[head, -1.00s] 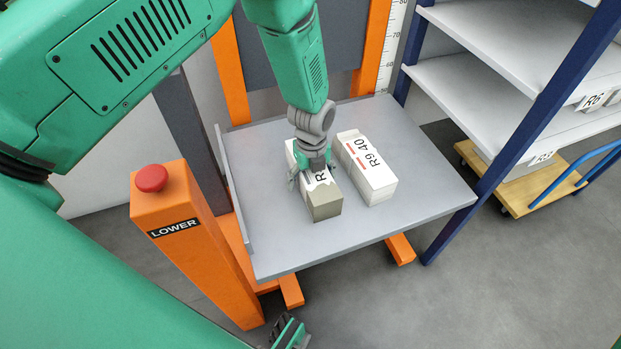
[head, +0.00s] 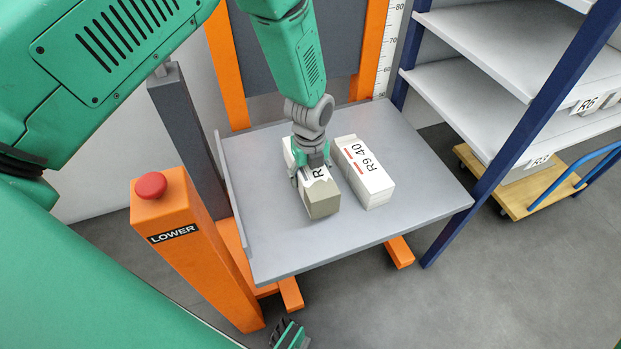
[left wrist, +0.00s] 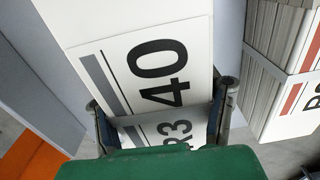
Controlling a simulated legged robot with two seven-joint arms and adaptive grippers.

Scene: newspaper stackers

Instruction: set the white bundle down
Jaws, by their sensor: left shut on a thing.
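My left gripper (head: 313,178) is shut around the sides of a white-topped bundle (head: 321,200) with a grey-brown end, over the grey platform (head: 280,245). In the left wrist view the bundle's white face (left wrist: 160,60) shows a grey stripe, "40" and "R3" between the fingers (left wrist: 160,118). A second white bundle (head: 365,172), marked "R9 40" with red stripes, lies close on the right. I cannot tell whether the held bundle touches the platform. Part of my right gripper (head: 290,336) shows at the bottom edge; its fingers are unclear.
An orange post (head: 190,250) with a red button (head: 151,185) and "LOWER" label stands left of the platform. A blue-framed shelf (head: 500,90) and wooden trolley (head: 525,190) stand on the right. The platform's front and right parts are bare.

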